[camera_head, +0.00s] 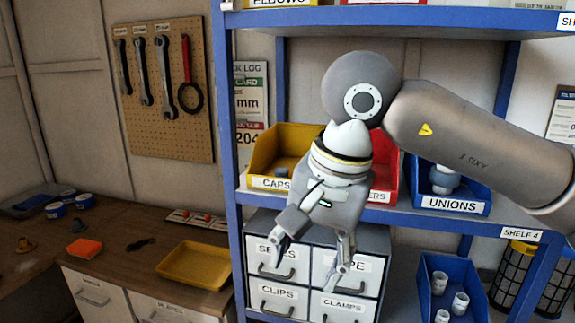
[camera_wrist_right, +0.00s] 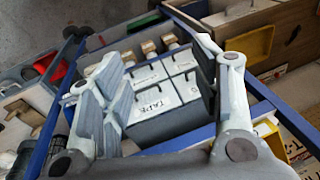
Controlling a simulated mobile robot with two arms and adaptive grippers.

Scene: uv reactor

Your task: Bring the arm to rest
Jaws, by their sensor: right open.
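My right arm (camera_head: 465,122) comes in from the right and bends down at its wrist, in front of the blue shelf rack. My right gripper (camera_head: 309,264) points downward in front of the grey drawer unit (camera_head: 375,240). Its two fingers are spread apart with nothing between them. In the right wrist view the gripper (camera_wrist_right: 163,75) is also open, and the drawer unit (camera_wrist_right: 168,128) shows beyond the fingers. I cannot tell whether the fingers touch the drawers. My left gripper is not in view.
The blue rack (camera_head: 227,120) holds a yellow CAPS bin (camera_head: 262,160), a partly hidden red bin (camera_head: 386,165) and a blue UNIONS bin (camera_head: 452,205). A blue bin with white fittings (camera_head: 425,275) stands lower right. A workbench (camera_head: 125,245) with a yellow tray (camera_head: 195,265) stands left.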

